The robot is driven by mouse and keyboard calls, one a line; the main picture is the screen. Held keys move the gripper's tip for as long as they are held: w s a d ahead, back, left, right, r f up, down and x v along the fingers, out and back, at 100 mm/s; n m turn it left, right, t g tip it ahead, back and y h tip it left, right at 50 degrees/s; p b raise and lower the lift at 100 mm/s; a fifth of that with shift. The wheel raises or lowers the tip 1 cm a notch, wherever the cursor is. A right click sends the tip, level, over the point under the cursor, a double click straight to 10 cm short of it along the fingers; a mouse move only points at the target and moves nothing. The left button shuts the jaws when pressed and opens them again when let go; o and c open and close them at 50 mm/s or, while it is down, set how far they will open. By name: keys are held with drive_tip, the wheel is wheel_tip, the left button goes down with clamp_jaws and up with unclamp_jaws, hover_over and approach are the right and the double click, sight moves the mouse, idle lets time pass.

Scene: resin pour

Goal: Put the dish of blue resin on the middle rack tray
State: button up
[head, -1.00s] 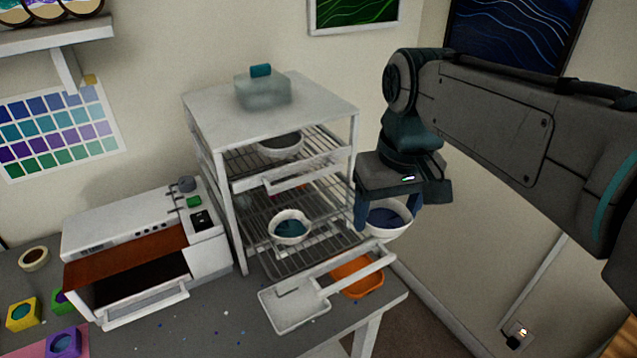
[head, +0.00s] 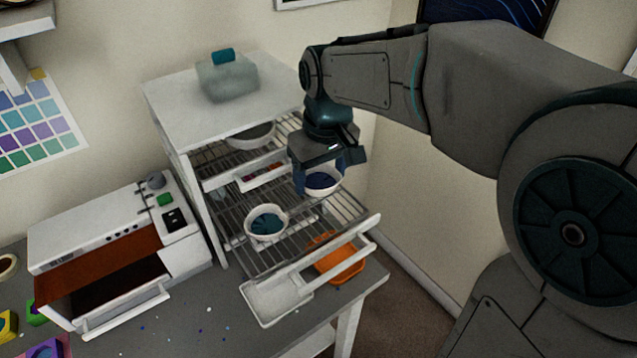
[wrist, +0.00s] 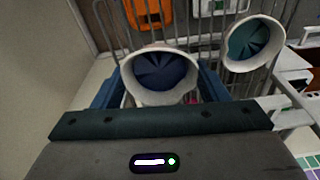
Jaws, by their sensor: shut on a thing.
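The dish of blue resin (head: 323,181) is a white round dish with dark blue contents. My gripper (head: 320,178) is shut on it, and the dish is over the right part of the pulled-out middle rack tray (head: 283,262). The dish of blue resin (wrist: 160,78) sits between the blue fingers in the wrist view. I cannot tell whether its base touches the tray wires. A second white dish with teal resin (head: 266,222) stands on the same tray to the left, apart from the held dish; it also shows in the wrist view (wrist: 253,44).
Another dish (head: 252,134) stands on the upper rack level. A glassy box with a teal knob (head: 227,77) is on the rack top. An orange tray (head: 340,262) lies below the pulled-out tray. A white oven-like machine (head: 115,245) stands left.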

sight(320, 188)
drive_tip(key=shift+w+f+p, duration=0.1)
drive_tip(key=shift+f+p, duration=0.25)
drive_tip(key=shift+f, duration=1.75)
drive_tip(key=shift+f, duration=0.2)
drive_tip(key=o, duration=1)
